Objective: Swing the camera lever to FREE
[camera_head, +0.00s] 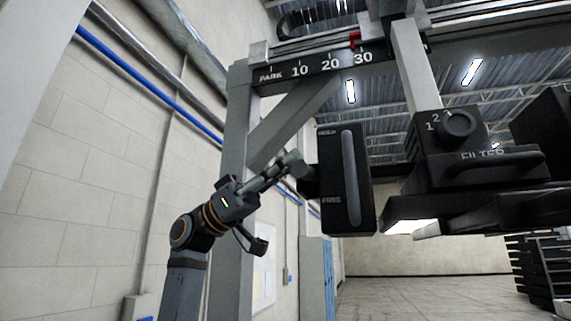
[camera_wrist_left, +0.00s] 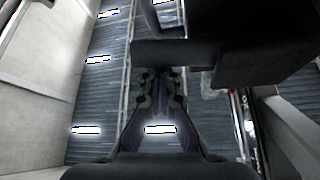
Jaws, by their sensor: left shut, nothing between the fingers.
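The camera box (camera_head: 342,205) is a black upright block hanging right of centre in the head view. Its face has a long grey vertical bar (camera_head: 351,178), a small label at the upper left that is hard to read, and one lower down that seems to read FREE. A dark block (camera_head: 309,183) sticks out from its left side; I cannot tell for sure whether this is the lever. My left gripper (camera_head: 294,161) is shut and empty, its tips close to that block; contact is unclear. In the wrist view my left gripper (camera_wrist_left: 160,80) points at a dark bar (camera_wrist_left: 185,53).
A grey post (camera_head: 236,150) with a brace stands behind my left arm. A scale rail (camera_head: 320,68) marked PARK, 10, 20, 30 runs above. A black filter unit (camera_head: 470,140) with a dial hangs at right. Open floor (camera_head: 420,285) lies below.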

